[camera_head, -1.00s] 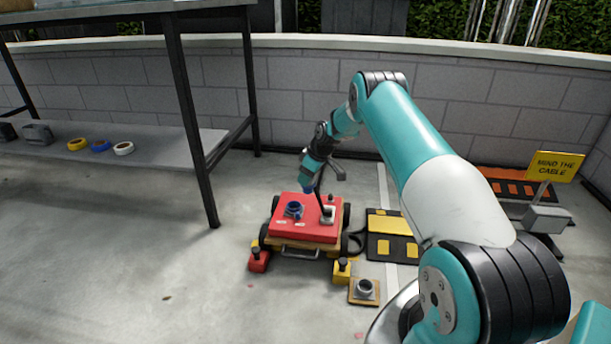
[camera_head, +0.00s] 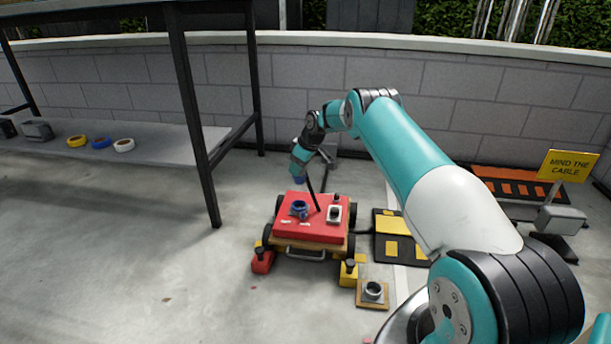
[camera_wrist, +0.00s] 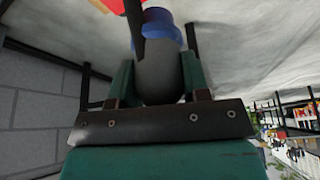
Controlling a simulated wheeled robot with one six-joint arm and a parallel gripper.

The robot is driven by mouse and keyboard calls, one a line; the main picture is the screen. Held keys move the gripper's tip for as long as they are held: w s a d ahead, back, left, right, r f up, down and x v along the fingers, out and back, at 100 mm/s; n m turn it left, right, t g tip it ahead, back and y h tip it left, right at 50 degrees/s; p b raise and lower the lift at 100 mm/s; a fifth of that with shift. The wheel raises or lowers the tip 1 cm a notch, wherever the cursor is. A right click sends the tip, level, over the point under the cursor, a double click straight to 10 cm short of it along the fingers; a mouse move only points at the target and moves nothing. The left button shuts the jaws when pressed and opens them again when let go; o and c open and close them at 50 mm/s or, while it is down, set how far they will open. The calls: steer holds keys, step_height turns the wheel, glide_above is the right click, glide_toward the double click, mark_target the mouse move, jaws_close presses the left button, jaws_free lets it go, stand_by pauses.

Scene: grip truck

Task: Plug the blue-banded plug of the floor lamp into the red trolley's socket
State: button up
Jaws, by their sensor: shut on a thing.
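The red trolley (camera_head: 325,232) stands on the floor in the middle of the head view. A blue-ringed round socket (camera_head: 299,208) is on the left of its top, and a light box with a dark knob (camera_head: 335,213) is on the right. My gripper (camera_head: 299,169) is above the trolley's far left edge, shut on the plug (camera_wrist: 158,75). In the wrist view the plug is grey with a blue band (camera_wrist: 165,28) at its far end. In the head view it is small, apart from the socket and above it. A black cable (camera_head: 312,193) slants by the plug.
A wooden plate with a grey round fitting (camera_head: 373,292) lies in front of the trolley. A black and yellow cable ramp (camera_head: 392,222) is to the right, a yellow sign (camera_head: 566,165) beyond. A bench (camera_head: 150,143) stands left. The floor front left is clear.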

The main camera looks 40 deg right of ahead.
steer(key=shift+w+f+b, duration=0.1)
steer(key=shift+w+b, duration=0.25)
steer(key=shift+w, duration=0.25)
steer(key=shift+w+a+r, duration=0.1)
steer(key=shift+r, duration=0.1)
steer(key=shift+d, duration=0.3)
steer(key=shift+f, duration=0.1)
steer(key=shift+f+b, duration=1.05)
steer(key=shift+f, duration=1.1)
steer(key=shift+s, duration=0.2)
